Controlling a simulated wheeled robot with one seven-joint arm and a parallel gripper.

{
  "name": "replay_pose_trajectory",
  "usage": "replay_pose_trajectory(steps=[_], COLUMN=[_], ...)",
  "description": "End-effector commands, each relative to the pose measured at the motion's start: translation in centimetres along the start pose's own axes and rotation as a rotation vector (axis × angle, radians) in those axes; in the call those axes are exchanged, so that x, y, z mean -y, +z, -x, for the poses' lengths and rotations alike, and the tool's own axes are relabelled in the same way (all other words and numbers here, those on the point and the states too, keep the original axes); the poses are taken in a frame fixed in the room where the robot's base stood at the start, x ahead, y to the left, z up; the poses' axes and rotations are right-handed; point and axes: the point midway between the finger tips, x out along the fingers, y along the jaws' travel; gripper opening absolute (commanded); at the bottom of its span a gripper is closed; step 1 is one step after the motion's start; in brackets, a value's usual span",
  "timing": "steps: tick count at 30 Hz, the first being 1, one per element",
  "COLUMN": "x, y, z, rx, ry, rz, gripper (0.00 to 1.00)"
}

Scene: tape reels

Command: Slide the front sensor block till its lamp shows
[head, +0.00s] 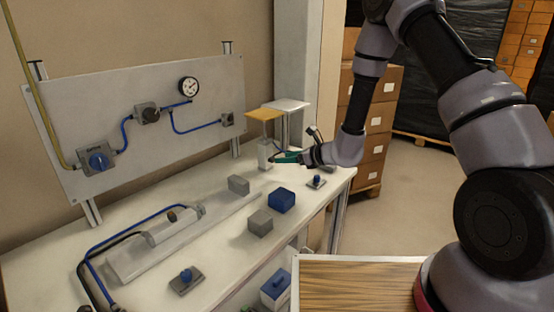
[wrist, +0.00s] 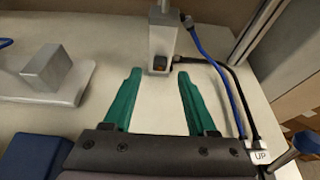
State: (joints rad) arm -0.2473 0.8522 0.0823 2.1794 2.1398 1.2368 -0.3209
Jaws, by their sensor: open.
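My gripper (head: 287,157) is open, its green fingers low over the table's far right part. In the wrist view, the gripper (wrist: 159,80) has its fingertips spread just short of a pale upright cylinder (wrist: 162,35), with nothing between the fingers. A small dark block with an amber face (wrist: 159,63) sits at the cylinder's foot, between and beyond the tips. The upright cylinder (head: 265,153) also shows in the head view. Another small dark block (head: 172,215) sits on the horizontal cylinder (head: 168,230). I cannot tell which is the front sensor block, nor see a clearly lit lamp.
A grey block (head: 238,185) stands at the rail's far end. A second grey block (head: 260,222) and a blue block (head: 281,200) stand nearer. Blue and black hoses run right of the upright cylinder, by an "UP" label (wrist: 260,157). A yellow plate (head: 263,114) tops the cylinder.

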Motion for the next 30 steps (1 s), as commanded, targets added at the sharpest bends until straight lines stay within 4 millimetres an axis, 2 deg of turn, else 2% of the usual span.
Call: replay_pose_trajectory(steps=[3,9,20,24,25,30], x=[-0.1,0.0,0.0,0.0,0.0,0.0], y=[0.0,0.0,0.0,0.0,0.0,0.0], z=[-2.2,-4.3,-4.8,-4.8,-4.8,-4.8], rx=[0.001,0.0,0.0,0.0,0.0,0.0], ry=[0.002,0.0,0.0,0.0,0.0,0.0], rz=[0.0,0.001,0.0,0.0,0.0,0.0], gripper=[0.57,0.57,0.57,0.04,0.0,0.0])
